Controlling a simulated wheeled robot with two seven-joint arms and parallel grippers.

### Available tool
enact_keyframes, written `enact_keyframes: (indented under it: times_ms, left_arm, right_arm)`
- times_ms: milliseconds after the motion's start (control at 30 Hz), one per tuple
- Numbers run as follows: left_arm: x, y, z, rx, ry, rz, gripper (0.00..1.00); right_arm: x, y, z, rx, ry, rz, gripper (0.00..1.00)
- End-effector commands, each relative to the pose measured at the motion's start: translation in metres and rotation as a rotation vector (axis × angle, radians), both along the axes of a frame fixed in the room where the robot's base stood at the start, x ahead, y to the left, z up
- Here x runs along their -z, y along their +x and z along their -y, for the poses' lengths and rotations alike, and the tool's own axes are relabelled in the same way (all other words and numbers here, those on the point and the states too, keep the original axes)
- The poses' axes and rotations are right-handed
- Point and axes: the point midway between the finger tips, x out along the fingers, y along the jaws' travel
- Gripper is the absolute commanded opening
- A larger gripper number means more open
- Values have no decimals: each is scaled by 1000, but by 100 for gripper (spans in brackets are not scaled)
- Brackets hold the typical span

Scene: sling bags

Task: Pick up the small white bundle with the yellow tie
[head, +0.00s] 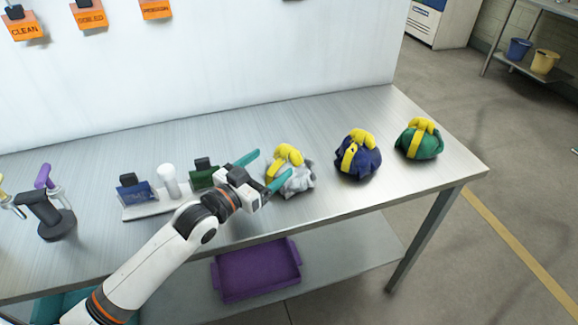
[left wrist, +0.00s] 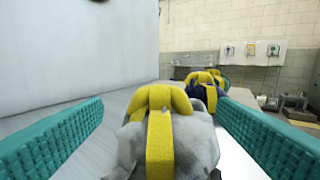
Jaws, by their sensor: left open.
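The small white bundle (head: 297,183) with its yellow tie (head: 286,156) sits on the metal table, left of two other bundles. My left gripper (head: 264,170) is open, its teal fingers reaching toward the white bundle from the left. In the left wrist view the white bundle (left wrist: 198,143) stands between the two spread fingers, low in the middle, with the yellow tie (left wrist: 160,145) facing the camera. I cannot tell whether the fingers touch it. My right gripper is not in view.
A blue bundle (head: 370,163) and a green bundle (head: 419,145), both with yellow ties, sit to the right on the table (head: 225,138). A rack with blue (head: 135,193) and green (head: 204,176) items is left of my gripper. A purple tray (head: 257,272) is on the lower shelf.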

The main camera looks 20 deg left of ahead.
Motion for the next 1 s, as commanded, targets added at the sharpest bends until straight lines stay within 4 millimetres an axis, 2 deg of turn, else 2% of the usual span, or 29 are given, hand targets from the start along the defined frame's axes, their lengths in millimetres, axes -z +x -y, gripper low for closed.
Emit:
enact_keyframes:
  times_ms: [233,500,800,1000]
  left_arm:
    - [-3,18,9,0,-1,2,82]
    - [-6,52,24,0,0,0,82]
    - [-4,57,26,1,1,-1,82]
    - [-4,57,26,1,1,-1,49]
  right_arm:
    - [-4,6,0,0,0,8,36]
    - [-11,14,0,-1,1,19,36]
    - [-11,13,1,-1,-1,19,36]
    - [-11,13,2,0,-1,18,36]
